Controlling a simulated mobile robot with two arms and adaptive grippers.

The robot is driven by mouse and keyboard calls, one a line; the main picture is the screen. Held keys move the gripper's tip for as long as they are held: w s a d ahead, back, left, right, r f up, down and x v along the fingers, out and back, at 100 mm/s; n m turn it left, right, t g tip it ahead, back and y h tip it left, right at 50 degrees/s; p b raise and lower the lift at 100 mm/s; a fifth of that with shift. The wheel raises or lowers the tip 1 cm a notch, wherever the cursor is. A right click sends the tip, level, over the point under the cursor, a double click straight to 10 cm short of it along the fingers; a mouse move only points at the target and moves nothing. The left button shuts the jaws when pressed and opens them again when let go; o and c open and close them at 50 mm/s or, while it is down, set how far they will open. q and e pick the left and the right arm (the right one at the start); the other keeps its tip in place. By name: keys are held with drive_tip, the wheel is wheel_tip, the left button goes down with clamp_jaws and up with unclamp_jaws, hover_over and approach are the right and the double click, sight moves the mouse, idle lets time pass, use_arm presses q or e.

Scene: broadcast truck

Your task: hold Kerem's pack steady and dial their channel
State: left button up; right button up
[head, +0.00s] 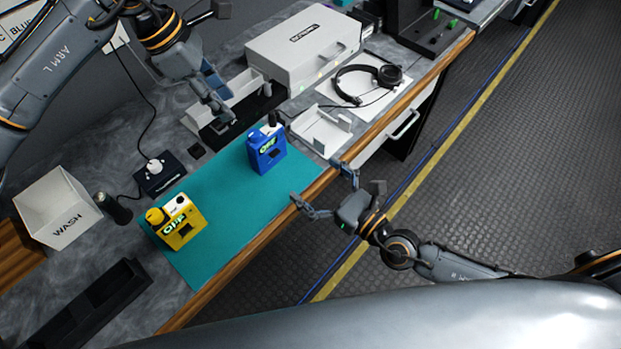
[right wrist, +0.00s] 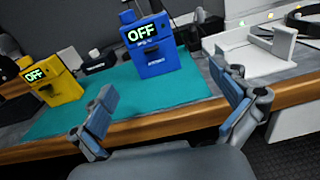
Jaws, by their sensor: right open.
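A blue pack (head: 267,149) and a yellow pack (head: 181,222) stand upright on the teal mat (head: 216,192). In the right wrist view, the blue pack (right wrist: 152,48) and the yellow pack (right wrist: 50,82) both show "OFF". Each has a knob on top. I cannot tell which pack is Kerem's. My right gripper (head: 323,187) is open and empty just off the table's front edge, apart from the blue pack. My left gripper (head: 226,112) hangs above the black tray behind the blue pack, apart from it; its fingers look close together, and their opening is unclear.
A white holder (head: 321,131), headphones (head: 367,84) and a grey case (head: 303,48) are right of the mat. The mat's middle is clear.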

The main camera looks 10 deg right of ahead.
sight(272, 152)
drive_tip(key=shift+a+y, duration=0.3)
drive_tip(key=shift+a, duration=0.4)
drive_tip(key=x, duration=1.3)
drive_tip(key=shift+f, duration=0.15)
